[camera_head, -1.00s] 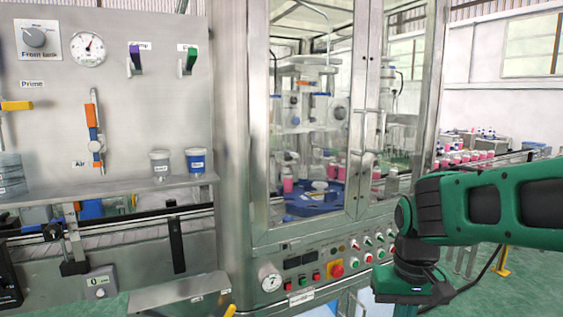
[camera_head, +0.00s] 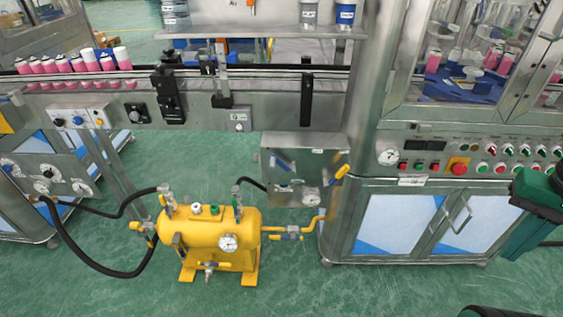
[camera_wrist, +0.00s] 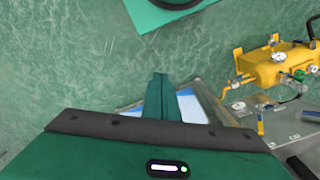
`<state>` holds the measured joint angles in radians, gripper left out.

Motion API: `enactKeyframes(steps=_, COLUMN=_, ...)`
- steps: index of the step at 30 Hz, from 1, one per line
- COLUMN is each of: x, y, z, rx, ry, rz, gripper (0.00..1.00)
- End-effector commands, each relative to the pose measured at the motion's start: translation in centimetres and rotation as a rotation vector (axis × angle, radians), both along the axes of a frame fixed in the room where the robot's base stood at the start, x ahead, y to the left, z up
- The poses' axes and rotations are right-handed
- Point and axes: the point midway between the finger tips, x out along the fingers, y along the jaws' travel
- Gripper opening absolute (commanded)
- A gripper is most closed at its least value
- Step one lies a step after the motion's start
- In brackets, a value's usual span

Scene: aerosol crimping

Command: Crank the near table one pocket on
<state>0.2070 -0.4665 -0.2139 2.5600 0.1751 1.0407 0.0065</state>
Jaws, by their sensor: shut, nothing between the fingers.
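A blue round table (camera_head: 452,91) sits behind the glass of the steel machine at the upper right of the head view, with pink cans near it. Glare and the door frame hide part of it, and its pockets are too small to make out. No crank is clearly recognisable; a small yellow-ended handle (camera_head: 342,171) sticks out by the machine's left side. My gripper (camera_wrist: 163,82) is shut and empty in the wrist view, pointing down over the green floor beside the machine, apart from everything. In the head view only part of my arm shows at the right edge.
A yellow tank (camera_head: 212,238) with black hoses stands on the floor at the front left. The control panel (camera_head: 470,152) has several buttons and a red knob. A conveyor (camera_head: 60,88) carries pink cans on the left. Green floor is free in front of the cabinet doors (camera_head: 400,225).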

Motion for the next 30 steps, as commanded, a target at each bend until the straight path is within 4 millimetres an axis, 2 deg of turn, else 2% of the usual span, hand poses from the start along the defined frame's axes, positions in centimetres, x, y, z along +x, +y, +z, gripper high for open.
enactKeyframes(steps=11, x=0.0, y=0.0, z=0.0, rx=0.0, ry=0.0, rz=0.0, gripper=0.0)
enactKeyframes(steps=12, x=0.0, y=0.0, z=0.0, rx=0.0, ry=0.0, rz=0.0, gripper=0.02)
enactKeyframes(steps=16, x=-0.9, y=0.0, z=0.3, rx=-0.005, ry=-0.008, rz=-0.005, gripper=0.33)
enactKeyframes(steps=17, x=-0.7, y=-0.1, z=0.2, rx=-0.011, ry=-0.005, rz=-0.011, gripper=0.38)
enactKeyframes(steps=20, x=0.7, y=-0.3, z=-0.6, rx=-0.038, ry=0.016, rz=-0.037, gripper=0.38)
enactKeyframes(steps=30, x=8.2, y=-0.5, z=-5.0, rx=-0.276, ry=0.044, rz=-0.171, gripper=0.38)
